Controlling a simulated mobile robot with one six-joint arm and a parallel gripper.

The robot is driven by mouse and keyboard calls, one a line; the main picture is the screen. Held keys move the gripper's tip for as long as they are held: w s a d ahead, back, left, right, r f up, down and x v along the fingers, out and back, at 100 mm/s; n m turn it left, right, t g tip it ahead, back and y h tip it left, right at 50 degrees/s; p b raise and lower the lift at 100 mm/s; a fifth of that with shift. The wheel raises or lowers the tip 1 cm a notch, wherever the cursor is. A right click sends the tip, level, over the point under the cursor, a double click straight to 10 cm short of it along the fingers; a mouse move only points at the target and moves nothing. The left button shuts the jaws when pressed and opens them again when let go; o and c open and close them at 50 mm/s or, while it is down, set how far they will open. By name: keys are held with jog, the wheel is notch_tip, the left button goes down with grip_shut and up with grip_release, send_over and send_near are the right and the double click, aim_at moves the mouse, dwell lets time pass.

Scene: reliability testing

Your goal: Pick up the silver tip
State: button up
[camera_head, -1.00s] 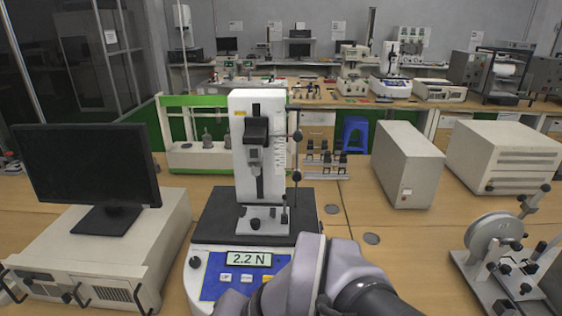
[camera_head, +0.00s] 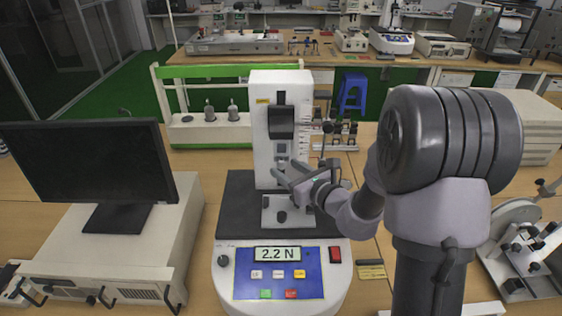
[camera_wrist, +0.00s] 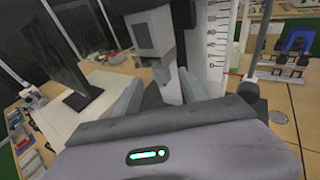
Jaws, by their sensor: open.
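The test stand (camera_head: 262,110) is a white column on a dark base, with a readout of 2.2 N. A dark grey gauge head (camera_head: 281,122) is mounted on its front; it also shows in the wrist view (camera_wrist: 148,32). A small silver-grey tip (camera_wrist: 161,73) points down from the head's underside. In the head view the tip is too small to make out clearly. My gripper (camera_head: 284,172) is open in front of the column, just below the head. In the wrist view, my gripper's fingers (camera_wrist: 160,92) lie left and right of the tip, apart from it.
A small metal block (camera_head: 281,214) stands on the base below my gripper. A monitor (camera_head: 85,165) stands at left. A blue stool (camera_head: 352,92) is behind.

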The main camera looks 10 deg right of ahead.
jog(key=x, duration=0.7)
jog(key=shift+d+b, duration=0.2)
jog(key=shift+b, duration=0.25)
jog(key=shift+r, duration=0.1)
jog(key=shift+c, duration=0.2)
grip_shut()
